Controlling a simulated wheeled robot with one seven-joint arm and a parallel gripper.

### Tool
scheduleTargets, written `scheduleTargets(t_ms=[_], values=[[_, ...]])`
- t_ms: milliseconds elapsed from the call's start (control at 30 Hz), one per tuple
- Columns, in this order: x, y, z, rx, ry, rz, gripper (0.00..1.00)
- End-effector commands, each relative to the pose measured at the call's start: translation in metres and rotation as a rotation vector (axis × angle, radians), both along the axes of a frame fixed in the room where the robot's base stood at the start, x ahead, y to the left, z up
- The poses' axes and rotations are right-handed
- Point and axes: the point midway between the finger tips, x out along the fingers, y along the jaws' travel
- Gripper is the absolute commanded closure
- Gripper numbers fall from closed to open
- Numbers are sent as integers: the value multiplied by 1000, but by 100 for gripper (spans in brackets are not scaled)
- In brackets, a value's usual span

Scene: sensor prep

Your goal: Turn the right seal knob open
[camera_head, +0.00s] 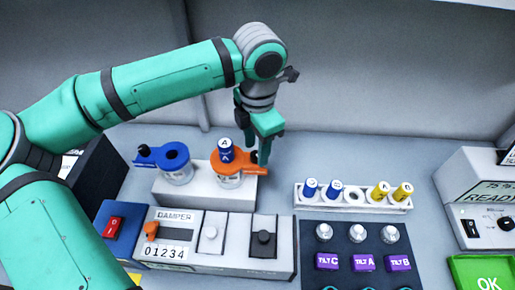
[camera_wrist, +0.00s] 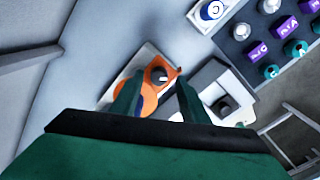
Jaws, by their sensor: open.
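The right seal is an orange collar (camera_head: 226,168) on a clear jar on the white block, with a blue cap (camera_head: 224,148) in it. Its dark knob (camera_wrist: 159,75) sits at the collar's end in the wrist view. My gripper (camera_head: 258,154) is open and points down over that end; the wrist view shows its green fingers (camera_wrist: 159,86) to either side of the knob. I cannot tell whether they touch it. In the head view the fingers partly hide the knob. The left seal is a blue collar (camera_head: 174,155) with a black knob (camera_head: 143,149).
A white rack (camera_head: 353,204) of blue and yellow caps stands right of the seals. A damper panel (camera_head: 180,216) with levers lies in front. A dark board (camera_head: 345,247) holds purple TILT blocks. The wall is close behind; the grey bench right of the orange seal is clear.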

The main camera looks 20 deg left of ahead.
Motion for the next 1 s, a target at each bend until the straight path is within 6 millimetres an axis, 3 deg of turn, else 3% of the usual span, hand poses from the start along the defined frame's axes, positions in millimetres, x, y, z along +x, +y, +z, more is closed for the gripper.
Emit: scheduleTargets(t_ms=[433,467,633,1000], values=[[1,-1,-12,-1,-1,-2,59],[1,-1,-12,-1,-1,-2,61],[1,-2,-12,-1,-1,-4,100],[1,-2,-12,-2,-2,-50,100]])
